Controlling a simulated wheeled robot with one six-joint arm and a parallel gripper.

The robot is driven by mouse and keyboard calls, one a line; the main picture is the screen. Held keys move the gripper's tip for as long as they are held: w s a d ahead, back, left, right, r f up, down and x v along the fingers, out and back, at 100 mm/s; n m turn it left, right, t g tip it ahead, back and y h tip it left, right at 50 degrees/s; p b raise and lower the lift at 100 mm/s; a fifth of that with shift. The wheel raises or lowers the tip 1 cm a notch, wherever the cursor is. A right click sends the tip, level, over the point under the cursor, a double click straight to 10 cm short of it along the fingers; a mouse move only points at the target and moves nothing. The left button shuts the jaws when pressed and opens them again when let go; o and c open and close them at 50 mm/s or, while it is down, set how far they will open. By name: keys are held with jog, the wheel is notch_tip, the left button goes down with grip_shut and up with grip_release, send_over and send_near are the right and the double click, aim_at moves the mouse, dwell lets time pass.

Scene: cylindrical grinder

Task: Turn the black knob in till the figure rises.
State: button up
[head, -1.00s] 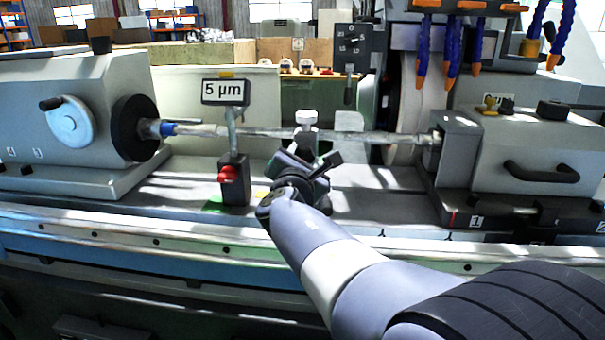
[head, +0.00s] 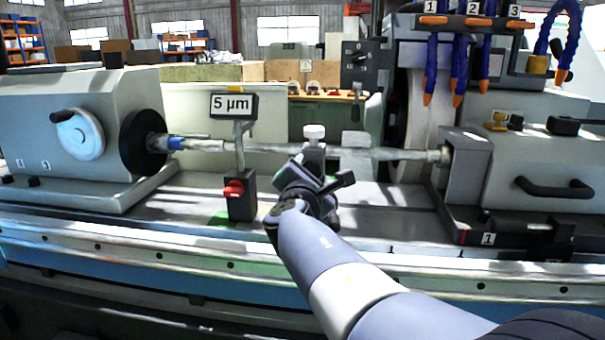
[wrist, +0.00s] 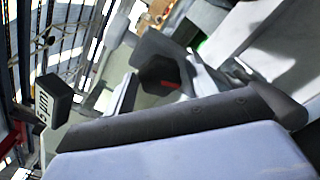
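The gauge display (head: 233,105) reads 5 µm and stands on a post above a black base with a red switch (head: 234,189). It also shows, tilted, in the wrist view (wrist: 52,98). My gripper (head: 312,182) is in front of the work rest (head: 314,150), which has a pale knob on top. My gripper hides the lower front of this rest, and I cannot make out the black knob there in the head view. A dark angular part (wrist: 160,75) with a red spot lies ahead in the wrist view; I cannot tell what it is. The finger opening is not clear.
A long shaft (head: 270,148) runs from the left headstock (head: 85,125) to the right tailstock (head: 520,165), behind my gripper. The grinding wheel (head: 412,120) and blue coolant hoses (head: 460,65) are at the right. The bed rail (head: 150,250) runs along the front.

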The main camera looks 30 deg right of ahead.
jog(key=shift+o, duration=0.7)
jog(key=v, duration=1.1)
jog(key=shift+p, duration=0.45)
jog(key=shift+w, duration=0.15)
dwell(0.6)
